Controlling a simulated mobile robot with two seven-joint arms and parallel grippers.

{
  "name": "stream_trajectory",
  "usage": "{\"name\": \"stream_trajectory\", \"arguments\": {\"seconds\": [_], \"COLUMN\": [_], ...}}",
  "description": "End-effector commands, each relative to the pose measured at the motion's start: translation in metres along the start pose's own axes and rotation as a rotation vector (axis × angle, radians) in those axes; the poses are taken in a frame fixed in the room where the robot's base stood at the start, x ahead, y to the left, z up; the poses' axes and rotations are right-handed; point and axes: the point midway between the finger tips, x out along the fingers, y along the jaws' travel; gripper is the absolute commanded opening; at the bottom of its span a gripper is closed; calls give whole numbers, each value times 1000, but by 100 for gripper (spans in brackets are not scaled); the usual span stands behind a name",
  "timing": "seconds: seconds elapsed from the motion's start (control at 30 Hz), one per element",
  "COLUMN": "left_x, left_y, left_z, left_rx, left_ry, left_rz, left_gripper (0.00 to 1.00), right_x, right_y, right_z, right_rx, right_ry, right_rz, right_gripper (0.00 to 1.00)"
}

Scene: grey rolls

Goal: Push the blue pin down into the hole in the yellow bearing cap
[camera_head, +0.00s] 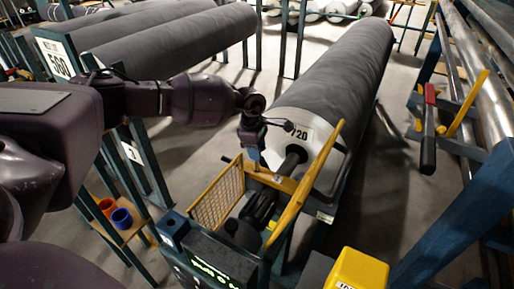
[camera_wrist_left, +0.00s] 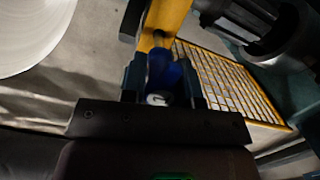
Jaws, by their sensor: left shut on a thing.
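My left gripper (camera_head: 254,148) is over the near end of the large grey roll, pointing down. In the left wrist view the gripper (camera_wrist_left: 163,85) has its two dark fingers on either side of the blue pin (camera_wrist_left: 166,70), holding it. The pin's small pale round end (camera_wrist_left: 158,99) faces the camera. In the head view the pin (camera_head: 253,155) shows as a small blue bit below the fingers. The yellow bearing cap (camera_head: 270,176) lies just below it; it also shows in the left wrist view (camera_wrist_left: 166,18), right beyond the pin.
A yellow mesh guard (camera_head: 218,198) stands left of the cap. The grey roll (camera_head: 335,75) stretches behind. An orange cup (camera_head: 106,206) and a blue cup (camera_head: 121,218) sit on a low shelf. A red-and-black handled lever (camera_head: 429,130) stands at right.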

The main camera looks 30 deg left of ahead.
Motion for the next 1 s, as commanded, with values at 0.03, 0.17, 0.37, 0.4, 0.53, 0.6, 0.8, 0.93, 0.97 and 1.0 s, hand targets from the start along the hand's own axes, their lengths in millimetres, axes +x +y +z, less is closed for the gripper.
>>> {"name": "stream_trajectory", "arguments": {"seconds": [0.03, 0.17, 0.37, 0.4, 0.53, 0.6, 0.8, 0.93, 0.97, 1.0], "left_x": [2, 5, 10, 11, 14, 16, 20, 24, 24, 25], "left_y": [0, 0, 0, 0, 0, 0, 0, 0, 0, 0], "left_z": [0, -1, -1, -1, -2, -2, -2, -3, -3, -3], "left_rx": [0, 0, 0, 0, 0, 0, 0, 0, 0, 0], "left_ry": [0, 0, 0, 0, 0, 0, 0, -1, -1, -1], "left_rz": [-1, -1, -1, -1, -1, -1, -1, -1, -1, -1], "left_gripper": [4, 4, 4, 4, 4, 4, 4, 4, 4, 4], "right_x": [0, 0, 0, 0, 0, 0, 0, 1, 1, 1], "right_y": [0, 0, 0, 0, 0, 0, -1, -1, -1, -1], "right_z": [1, 4, 8, 9, 12, 13, 15, 16, 16, 16], "right_rx": [0, 0, 0, 1, 1, 1, 1, 1, 1, 1], "right_ry": [-3, -7, -16, -18, -24, -26, -31, -31, -31, -31], "right_rz": [0, 0, 0, 0, 0, 0, -1, -1, -1, -1], "right_gripper": [43, 43, 43, 43, 43, 43, 43, 43, 43, 43]}}
